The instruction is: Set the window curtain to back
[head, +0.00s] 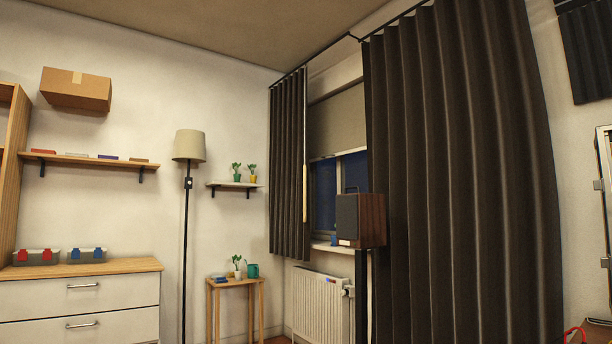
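Two dark brown curtain panels hang from a black rod (318,56) around the window (340,180). The narrow left panel (287,165) hangs at the window's left side, with a thin pale wand (305,190) along its right edge. The wide right panel (460,180) hangs in long folds at the right. A gap between the panels shows a beige blind (338,120) over the upper window and dark blue glass below it. Neither of my grippers is in view.
A wooden speaker (361,219) on a dark stand is in front of the window. A radiator (321,304) is below the sill. A small side table (235,283), a floor lamp (189,146) and a drawer chest (80,298) stand to the left.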

